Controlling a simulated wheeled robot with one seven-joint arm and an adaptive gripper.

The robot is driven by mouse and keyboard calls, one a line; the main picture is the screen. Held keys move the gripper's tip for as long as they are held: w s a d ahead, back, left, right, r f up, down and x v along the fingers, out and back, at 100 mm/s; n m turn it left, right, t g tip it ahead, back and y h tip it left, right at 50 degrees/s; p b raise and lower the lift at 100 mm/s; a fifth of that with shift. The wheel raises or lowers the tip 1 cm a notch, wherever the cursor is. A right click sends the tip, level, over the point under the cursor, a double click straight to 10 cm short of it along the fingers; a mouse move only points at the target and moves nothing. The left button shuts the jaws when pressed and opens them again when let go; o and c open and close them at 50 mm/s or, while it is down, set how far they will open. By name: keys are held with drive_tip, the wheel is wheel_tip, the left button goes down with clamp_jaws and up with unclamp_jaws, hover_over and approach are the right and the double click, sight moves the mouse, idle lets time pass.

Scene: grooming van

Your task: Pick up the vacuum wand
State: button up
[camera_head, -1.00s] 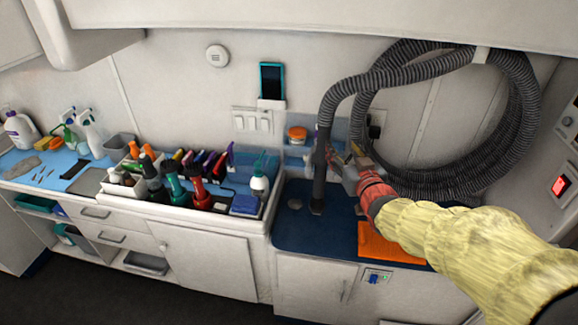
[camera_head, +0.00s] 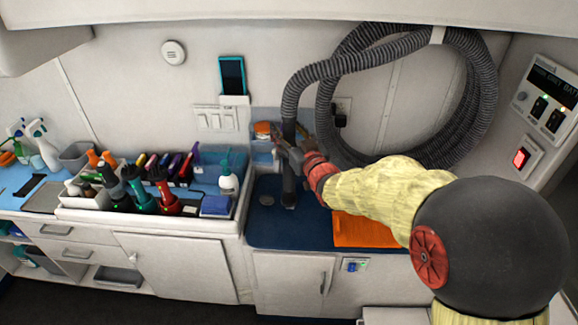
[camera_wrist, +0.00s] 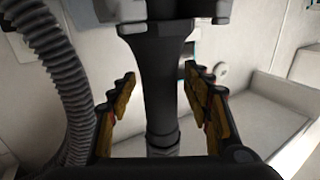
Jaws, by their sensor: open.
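The vacuum wand (camera_head: 289,188) is a dark, slim tube standing upright at the left end of the blue counter top, with the grey ribbed hose running up from it. In the wrist view the black wand (camera_wrist: 163,70) runs down the middle of the picture, between my two fingers. My gripper (camera_head: 284,150) is at the wand's upper part, and its fingers partly cover it in the head view. In the wrist view my gripper (camera_wrist: 160,92) is open, with yellow-brown pads on both sides of the wand and visible gaps to each.
The ribbed hose (camera_head: 490,90) hangs coiled on the wall. An orange mat (camera_head: 365,231) lies under my forearm on the blue counter (camera_head: 262,228). A white bottle (camera_head: 228,180) and a tray of grooming tools stand to the left. A control panel (camera_head: 546,98) is at right.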

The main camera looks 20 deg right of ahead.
drive_tip(key=shift+w+a+f, duration=0.15)
drive_tip(key=shift+w, duration=0.5)
drive_tip(key=shift+w+a+f, duration=0.1)
drive_tip(key=shift+w+f, duration=0.05)
drive_tip(key=shift+w, duration=0.45)
drive_tip(key=shift+w+r, duration=0.15)
drive_tip(key=shift+w, duration=0.15)
drive_tip(key=shift+c, duration=1.3)
clamp_jaws()
